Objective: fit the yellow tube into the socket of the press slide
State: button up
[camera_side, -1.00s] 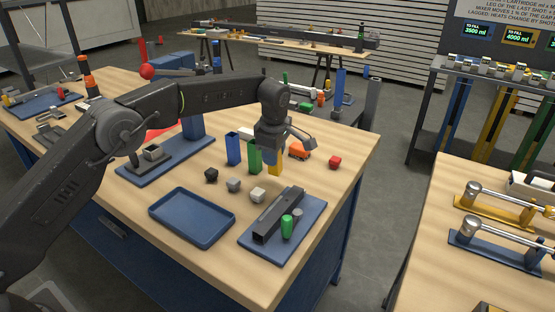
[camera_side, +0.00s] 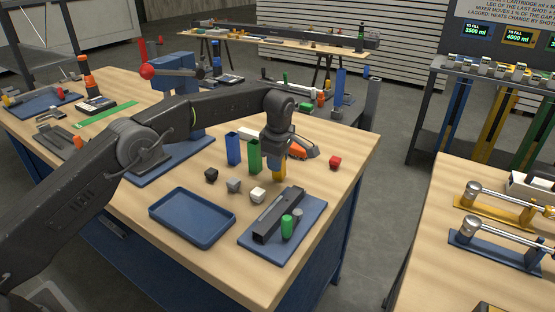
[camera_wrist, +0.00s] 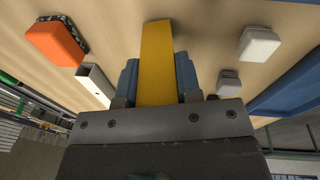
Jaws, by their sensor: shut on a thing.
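My gripper (camera_side: 277,163) is shut on the yellow tube (camera_side: 278,175), near the green tube in the side view. In the wrist view the yellow tube (camera_wrist: 157,50) lies between the two blue-grey fingers of my gripper (camera_wrist: 157,78). I cannot tell whether the tube's lower end touches the table. The press (camera_side: 185,80) stands at the back left on a blue base plate (camera_side: 150,172), with a red ball on its lever. My arm hides the press slide and its socket in the side view.
A blue tube (camera_side: 233,149) and a green tube (camera_side: 254,157) stand left of my gripper. An orange block (camera_side: 298,152) and a red cube (camera_side: 335,162) lie right. Several small cubes, a blue tray (camera_side: 158,211) and a fixture with a dark channel (camera_side: 270,225) are in front.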

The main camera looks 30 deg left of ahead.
jog(key=shift+f, duration=0.15)
jog(key=o, duration=0.9)
